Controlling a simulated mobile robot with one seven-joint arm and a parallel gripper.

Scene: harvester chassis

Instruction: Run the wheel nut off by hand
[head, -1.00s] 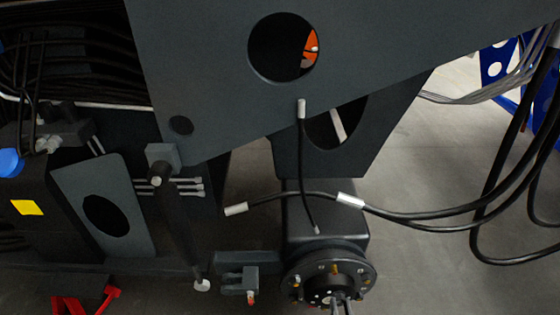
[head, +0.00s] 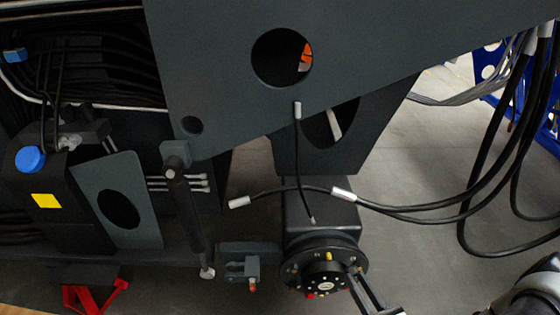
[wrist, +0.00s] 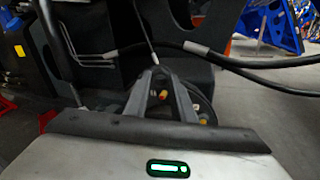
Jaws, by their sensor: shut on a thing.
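The round black wheel hub (head: 300,284) sits at the bottom centre of the head view, with coloured stud ends around its face; one yellow end (head: 329,257) is near its top. My gripper (head: 355,274) reaches in from the lower right, its fingertips at the right side of the hub face. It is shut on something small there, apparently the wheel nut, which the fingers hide. In the wrist view my fingers (wrist: 158,76) converge in front of the hub, and an orange-red end (wrist: 163,94) shows between them.
Black hoses with silver ends (head: 345,194) hang above and right of the hub. A grey bracket (head: 241,266) and an upright cylinder (head: 188,225) stand to its left. A dark chassis plate (head: 220,75) overhangs. Floor at the right is fairly open.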

